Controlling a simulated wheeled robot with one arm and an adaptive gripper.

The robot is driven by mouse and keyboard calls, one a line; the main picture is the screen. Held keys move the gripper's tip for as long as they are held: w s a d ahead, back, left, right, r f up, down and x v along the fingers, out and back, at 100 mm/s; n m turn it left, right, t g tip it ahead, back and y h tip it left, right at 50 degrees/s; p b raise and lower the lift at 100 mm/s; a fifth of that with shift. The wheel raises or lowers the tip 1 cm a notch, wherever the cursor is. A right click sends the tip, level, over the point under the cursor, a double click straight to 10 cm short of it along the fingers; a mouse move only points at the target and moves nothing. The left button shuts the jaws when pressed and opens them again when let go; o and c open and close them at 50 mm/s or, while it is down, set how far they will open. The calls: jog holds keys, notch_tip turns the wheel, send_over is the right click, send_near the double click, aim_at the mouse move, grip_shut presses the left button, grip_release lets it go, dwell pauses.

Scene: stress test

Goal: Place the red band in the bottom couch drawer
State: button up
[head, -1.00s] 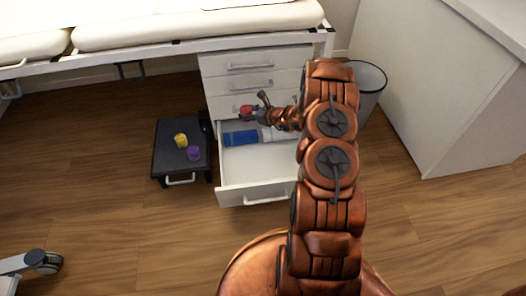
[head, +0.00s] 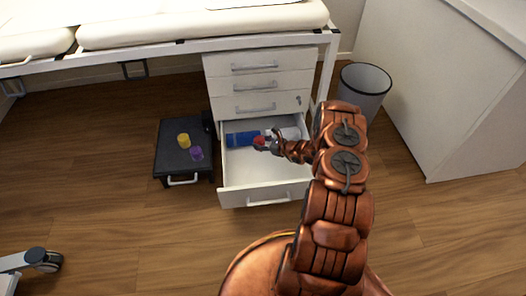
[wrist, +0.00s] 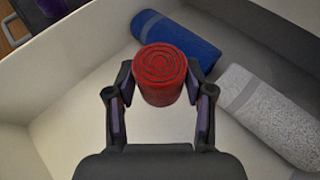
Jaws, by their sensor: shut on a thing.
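The red band (wrist: 160,76), a rolled red cylinder, is held between the two fingers of my gripper (wrist: 160,95) in the wrist view. In the head view the red band (head: 261,143) is small at the tip of my gripper (head: 268,144), over the open bottom drawer (head: 266,191). In the wrist view the drawer's pale floor (wrist: 75,120) lies below the band. A blue roll (wrist: 178,38) and a grey speckled roll (wrist: 268,112) lie in the drawer. How high the band is above the drawer floor is hard to tell.
The upper drawers (head: 262,84) under the couch (head: 200,32) are shut. A black step stool (head: 175,160) with a yellow roll (head: 183,140) and a purple roll (head: 196,153) stands left of the open drawer. A grey bin (head: 366,85) stands to the right.

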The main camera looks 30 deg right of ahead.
notch_tip(320, 180, down, 5)
jog(key=shift+r+b, duration=0.1)
jog(key=shift+b, duration=0.65)
jog(key=shift+f, duration=0.75)
jog(key=o, duration=1.1)
jog(key=shift+o, duration=0.2)
jog(key=shift+r, duration=0.1)
